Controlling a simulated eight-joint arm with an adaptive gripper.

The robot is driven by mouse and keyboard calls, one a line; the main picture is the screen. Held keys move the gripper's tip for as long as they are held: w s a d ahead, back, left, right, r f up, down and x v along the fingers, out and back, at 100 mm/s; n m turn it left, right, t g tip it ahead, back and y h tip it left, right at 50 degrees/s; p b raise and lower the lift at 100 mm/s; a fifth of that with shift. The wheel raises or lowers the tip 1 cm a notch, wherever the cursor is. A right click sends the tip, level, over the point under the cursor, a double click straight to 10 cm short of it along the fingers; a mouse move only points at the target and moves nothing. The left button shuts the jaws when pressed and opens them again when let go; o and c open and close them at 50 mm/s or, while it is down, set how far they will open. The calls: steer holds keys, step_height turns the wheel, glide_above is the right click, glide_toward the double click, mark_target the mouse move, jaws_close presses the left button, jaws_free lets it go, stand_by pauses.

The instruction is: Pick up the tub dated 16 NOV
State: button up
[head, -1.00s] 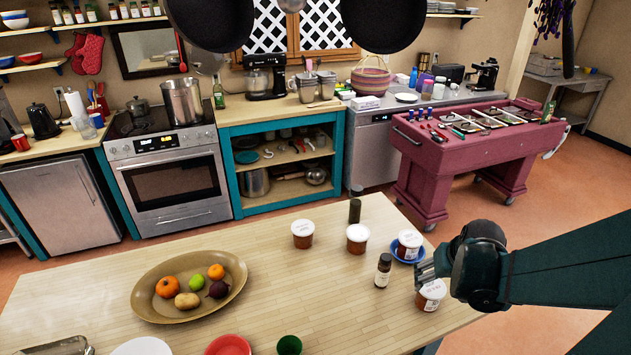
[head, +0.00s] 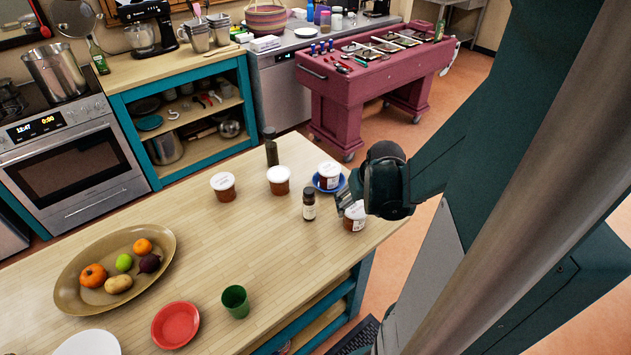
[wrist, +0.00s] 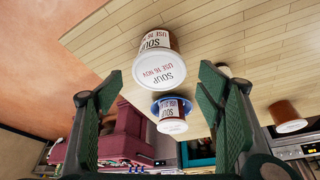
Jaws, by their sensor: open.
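The tub dated 16 NOV (wrist: 160,68) is a brown tub with a white lid lettered SOUP, USE 16 NOV, in the wrist view. In the head view this nearest tub (head: 355,218) stands on the wooden table near its right edge, partly covered by my gripper (head: 347,200). My gripper is open and empty; in the wrist view its two green-padded fingers (wrist: 148,86) frame the tub, which appears beyond the fingertips. A similar tub (head: 329,173) stands on a blue saucer (head: 318,184) behind it; its date is too small to read.
Two more tubs, one in the middle (head: 279,182) and one farther left (head: 223,188), and a dark cylinder (head: 271,150) stand farther back. A fruit platter (head: 70,290), red bowl (head: 176,325) and green cup (head: 236,301) lie left.

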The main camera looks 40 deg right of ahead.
mark_target(356, 207)
steer(key=shift+b+x, duration=0.4)
steer(key=shift+x, duration=2.15)
steer(key=c, duration=1)
steer(key=shift+r, duration=0.2)
steer(key=shift+r+p, duration=0.75)
steer(key=shift+r, duration=4.05)
